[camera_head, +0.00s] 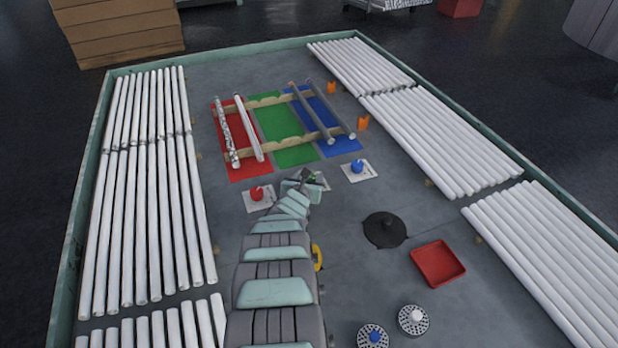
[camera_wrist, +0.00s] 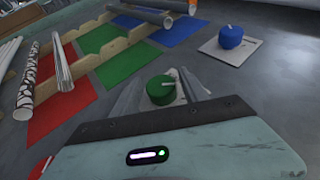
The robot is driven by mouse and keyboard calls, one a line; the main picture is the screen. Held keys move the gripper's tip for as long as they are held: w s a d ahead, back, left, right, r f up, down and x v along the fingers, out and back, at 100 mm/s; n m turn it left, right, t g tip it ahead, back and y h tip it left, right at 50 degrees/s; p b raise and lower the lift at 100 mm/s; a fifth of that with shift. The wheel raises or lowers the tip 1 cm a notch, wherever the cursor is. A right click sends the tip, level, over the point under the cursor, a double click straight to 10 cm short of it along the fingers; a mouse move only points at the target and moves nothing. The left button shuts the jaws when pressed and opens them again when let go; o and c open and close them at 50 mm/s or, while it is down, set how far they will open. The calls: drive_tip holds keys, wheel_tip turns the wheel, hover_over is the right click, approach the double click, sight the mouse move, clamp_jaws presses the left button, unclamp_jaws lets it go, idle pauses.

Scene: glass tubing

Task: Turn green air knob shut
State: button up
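The green knob (camera_wrist: 160,90) shows in the wrist view just beyond my gripper, with a small pale pointer on its top pointing to the right. It sits on a pale plate, mostly hidden by my gripper. My gripper (camera_wrist: 161,94) is open, with one grey finger to the left of the knob and one to the right. I cannot tell whether either finger touches it. In the head view my gripper (camera_head: 308,180) is low over the green knob's plate (camera_head: 322,181) and hides most of it.
A red knob (camera_head: 257,194) stands to the left and a blue knob (camera_head: 357,167) to the right, each on a white plate. Beyond are red, green and blue mats with wooden racks holding tubes. A black round thing (camera_head: 384,230) and a red tray (camera_head: 438,263) lie nearer right.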

clamp_jaws()
idle(0.3)
